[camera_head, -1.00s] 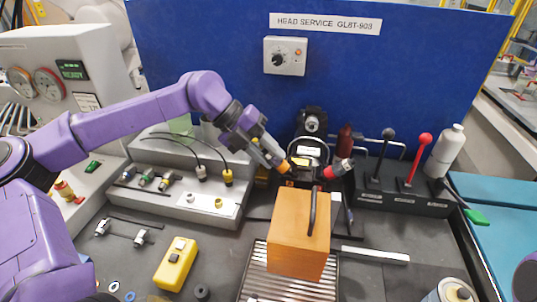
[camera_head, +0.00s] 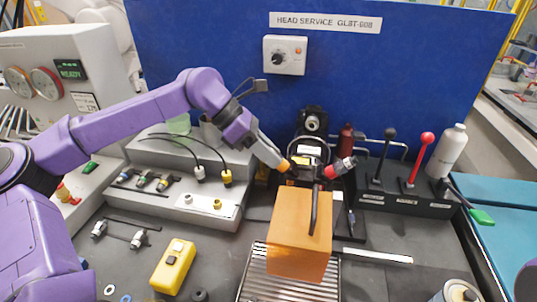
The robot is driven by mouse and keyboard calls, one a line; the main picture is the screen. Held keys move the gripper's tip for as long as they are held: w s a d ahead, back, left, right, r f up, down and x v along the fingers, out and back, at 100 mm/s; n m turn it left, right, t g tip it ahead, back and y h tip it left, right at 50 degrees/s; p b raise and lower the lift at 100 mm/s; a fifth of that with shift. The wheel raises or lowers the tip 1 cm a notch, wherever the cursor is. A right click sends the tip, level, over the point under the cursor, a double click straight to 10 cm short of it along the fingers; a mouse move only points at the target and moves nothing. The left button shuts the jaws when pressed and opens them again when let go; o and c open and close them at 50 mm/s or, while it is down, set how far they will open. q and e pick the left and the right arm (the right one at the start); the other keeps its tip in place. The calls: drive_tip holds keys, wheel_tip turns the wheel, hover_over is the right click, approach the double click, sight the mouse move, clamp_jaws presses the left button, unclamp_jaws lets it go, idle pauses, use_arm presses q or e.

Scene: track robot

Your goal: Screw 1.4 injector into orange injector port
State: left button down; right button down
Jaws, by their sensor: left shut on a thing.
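The orange injector port (camera_head: 285,165) shows as a small orange collar on the left side of the dark head unit (camera_head: 311,122) at the back centre. My left gripper (camera_head: 274,157) reaches down to it from the upper left. It is shut, with its tips right at the orange collar. The injector between the fingers is mostly hidden, so I cannot read its marking or tell how deep it sits. My right gripper is not in view.
An orange box (camera_head: 298,235) with a dark handle stands before the head on a slatted tray (camera_head: 250,280). A red-tipped fitting (camera_head: 332,171) is on the head's right. Small injectors lie on the grey bench unit (camera_head: 180,205). Levers (camera_head: 420,155) stand right.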

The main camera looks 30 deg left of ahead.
use_arm(q)
drive_tip(key=m, duration=0.3)
drive_tip(key=shift+m, duration=0.4)
drive_tip(key=m+b, duration=0.1)
drive_tip(key=m, duration=0.2)
drive_tip(key=shift+f+m, duration=0.1)
drive_tip(key=shift+m, duration=0.2)
drive_tip(key=m, duration=0.8)
drive_tip(key=shift+b, duration=0.3)
drive_tip(key=c, duration=0.7)
unclamp_jaws()
drive_tip(key=shift+c, duration=1.3)
